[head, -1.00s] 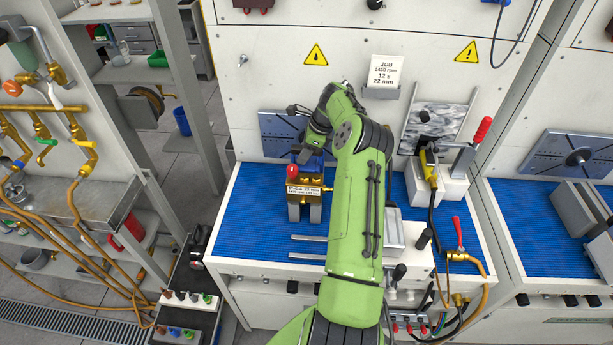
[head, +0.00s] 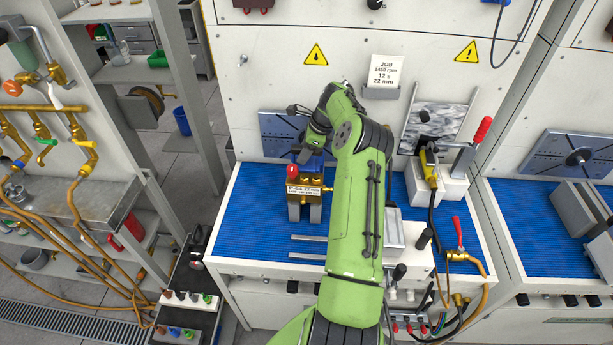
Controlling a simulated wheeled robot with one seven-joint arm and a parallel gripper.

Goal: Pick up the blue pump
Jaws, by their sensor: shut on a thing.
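The blue pump (head: 312,163) is at the left part of the blue-matted bench. Its blue upper part shows above a brass block (head: 312,184) with a white label and a red knob (head: 292,170); I cannot tell whether the pump and the block are one piece or apart. Two grey legs stand under the block. My gripper (head: 307,152) comes down on the pump from above and is shut on its blue part. The fingertips and the far side of the pump are mostly hidden.
The blue mat (head: 245,210) is clear left of the pump. Two metal rails (head: 308,239) lie in front. A yellow-handled fixture with a red lever (head: 482,130) stands at right. My green arm hides the bench's middle.

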